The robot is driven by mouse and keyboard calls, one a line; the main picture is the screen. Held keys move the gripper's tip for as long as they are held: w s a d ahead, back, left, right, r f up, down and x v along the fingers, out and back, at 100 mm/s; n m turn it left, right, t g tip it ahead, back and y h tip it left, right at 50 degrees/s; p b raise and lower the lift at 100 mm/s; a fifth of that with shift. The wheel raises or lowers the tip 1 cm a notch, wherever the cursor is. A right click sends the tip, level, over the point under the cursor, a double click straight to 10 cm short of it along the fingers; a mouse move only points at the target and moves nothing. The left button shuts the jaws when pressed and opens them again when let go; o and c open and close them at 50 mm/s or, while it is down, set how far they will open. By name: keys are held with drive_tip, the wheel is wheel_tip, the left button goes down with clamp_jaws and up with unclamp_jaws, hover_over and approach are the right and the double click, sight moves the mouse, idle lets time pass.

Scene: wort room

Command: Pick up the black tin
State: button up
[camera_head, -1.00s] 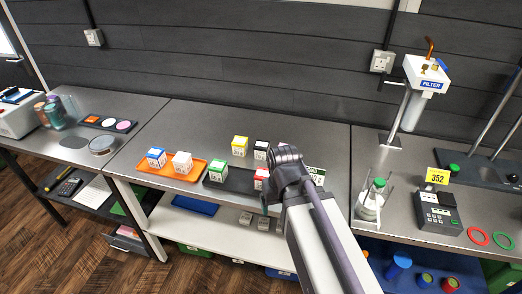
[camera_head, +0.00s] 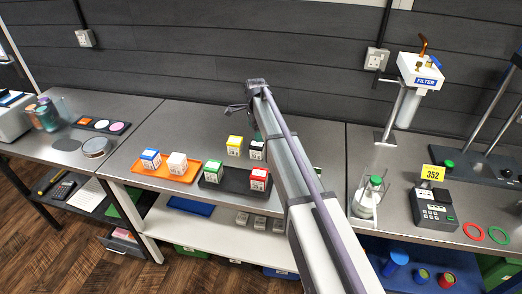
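The black tin (camera_head: 256,153) is a small white-sided block with a dark top. It stands on the steel bench, just right of the yellow tin (camera_head: 235,146), and my arm covers part of its right side. My gripper (camera_head: 235,109) is raised above and behind the tins, left of my arm's end and apart from the black tin. Its fingers are small and dark, and I cannot tell whether they are open or shut.
An orange tray (camera_head: 152,174) holds a blue tin (camera_head: 150,158) and a white tin (camera_head: 177,163). A dark tray (camera_head: 236,183) holds a green tin (camera_head: 213,171) and a red tin (camera_head: 259,178). A glass vessel (camera_head: 367,200) stands right of my arm.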

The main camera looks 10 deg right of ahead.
sight(256, 148)
drive_tip(key=m, duration=0.1)
drive_tip(key=w+m, duration=0.1)
drive_tip(key=m, duration=0.1)
drive_tip(key=shift+w+d+f, duration=0.1)
drive_tip(key=shift+w, duration=0.2)
drive_tip(key=m, duration=0.2)
drive_tip(key=shift+s+m, duration=0.3)
wheel_tip(256, 148, down, 11)
drive_tip(key=b, duration=1.1)
drive_tip(key=shift+r, duration=0.2)
drive_tip(key=c, duration=1.1)
